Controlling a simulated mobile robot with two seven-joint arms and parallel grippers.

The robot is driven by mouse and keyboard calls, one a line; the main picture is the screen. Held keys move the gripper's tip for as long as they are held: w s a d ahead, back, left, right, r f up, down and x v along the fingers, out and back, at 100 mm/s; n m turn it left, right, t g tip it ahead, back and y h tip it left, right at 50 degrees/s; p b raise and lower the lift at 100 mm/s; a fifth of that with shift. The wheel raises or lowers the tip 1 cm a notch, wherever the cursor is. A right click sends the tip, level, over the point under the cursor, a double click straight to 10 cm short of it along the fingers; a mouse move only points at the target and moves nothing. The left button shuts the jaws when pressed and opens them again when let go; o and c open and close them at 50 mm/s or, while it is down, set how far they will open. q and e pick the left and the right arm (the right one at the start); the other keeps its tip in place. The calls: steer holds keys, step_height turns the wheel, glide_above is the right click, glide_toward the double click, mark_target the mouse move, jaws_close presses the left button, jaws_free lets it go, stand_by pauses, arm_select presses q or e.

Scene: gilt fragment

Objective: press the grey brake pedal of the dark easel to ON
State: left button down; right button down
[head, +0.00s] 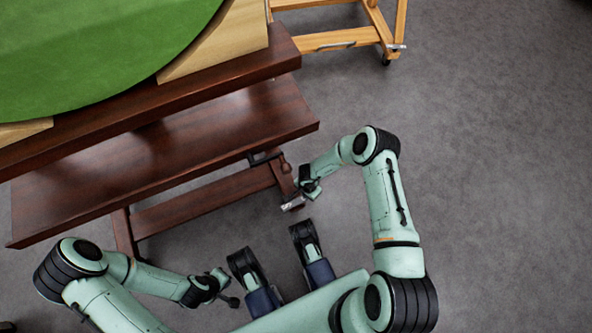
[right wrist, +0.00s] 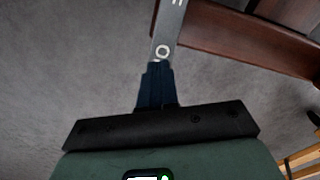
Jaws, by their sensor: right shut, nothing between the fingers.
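The dark easel (head: 210,200) is red-brown wood and fills the left of the head view. Its grey brake pedal (head: 291,206) shows small at the near right foot. In the right wrist view the pedal (right wrist: 169,32) is a grey strip with a white ring mark near the fingertips and another white mark farther along. My right gripper (head: 301,194) is at the pedal; its dark blue fingers (right wrist: 159,66) are shut and empty. Their tips overlap the ring end; whether they touch it, I cannot tell. My left gripper (head: 232,300) is away from the easel, its jaws too small to judge.
A large green round panel (head: 90,50) with light wood pieces rests on the dark easel. A light wood easel (head: 350,38) with a caster (head: 386,60) stands behind at upper right. The grey floor (head: 490,150) on the right is clear.

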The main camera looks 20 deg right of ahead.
steer(key=shift+f+b, duration=1.3)
steer(key=shift+f, duration=0.05)
stand_by(0.7)
steer(key=shift+r, duration=0.1)
steer(key=shift+r+p, duration=1.9)
steer(key=shift+r, duration=1.55)
